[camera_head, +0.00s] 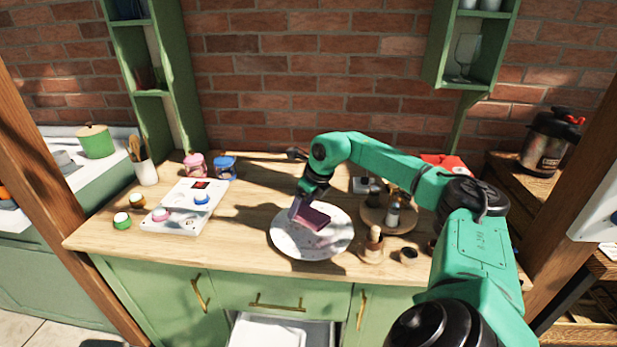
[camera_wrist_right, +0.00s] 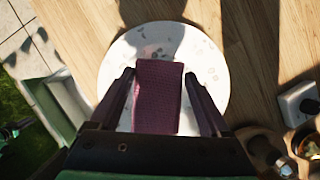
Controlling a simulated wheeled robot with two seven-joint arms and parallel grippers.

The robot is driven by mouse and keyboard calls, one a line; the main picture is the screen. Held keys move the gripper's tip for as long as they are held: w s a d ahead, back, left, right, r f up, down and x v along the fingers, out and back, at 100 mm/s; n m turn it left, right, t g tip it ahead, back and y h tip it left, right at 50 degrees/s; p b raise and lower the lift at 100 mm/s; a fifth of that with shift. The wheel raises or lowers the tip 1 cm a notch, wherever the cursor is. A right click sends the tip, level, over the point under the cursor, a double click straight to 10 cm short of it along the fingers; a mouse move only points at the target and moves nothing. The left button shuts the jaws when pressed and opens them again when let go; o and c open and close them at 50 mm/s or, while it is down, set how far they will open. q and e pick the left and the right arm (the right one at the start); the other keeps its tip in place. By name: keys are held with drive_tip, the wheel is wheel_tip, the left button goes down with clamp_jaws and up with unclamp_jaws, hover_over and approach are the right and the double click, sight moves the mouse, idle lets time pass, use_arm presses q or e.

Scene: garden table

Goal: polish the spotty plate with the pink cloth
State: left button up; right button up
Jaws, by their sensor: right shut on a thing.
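The white plate (camera_head: 290,241) lies on the wooden counter and carries scattered grey and pinkish spots. It also shows in the wrist view (camera_wrist_right: 210,62). The pink cloth (camera_head: 315,216), a dark pink folded pad, is over the plate's middle, and in the wrist view (camera_wrist_right: 158,97) it lies between my fingers. My right gripper (camera_head: 303,206) is shut on the cloth, coming from above; its fingers also show in the wrist view (camera_wrist_right: 160,76). The cloth hides part of the plate. I cannot tell whether the cloth touches it. My left gripper is out of view.
A round wooden board (camera_head: 403,222) with jars stands right of the plate, with a wooden holder (camera_head: 371,246) in front of it. A white tray-like board (camera_head: 183,222) and small paint-like pots (camera_head: 122,221) stand left. The counter between them and the plate is clear.

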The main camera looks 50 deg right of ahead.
drive_tip(key=shift+r+p, duration=1.05)
drive_tip(key=shift+r, duration=0.6)
drive_tip(key=shift+f, duration=0.1)
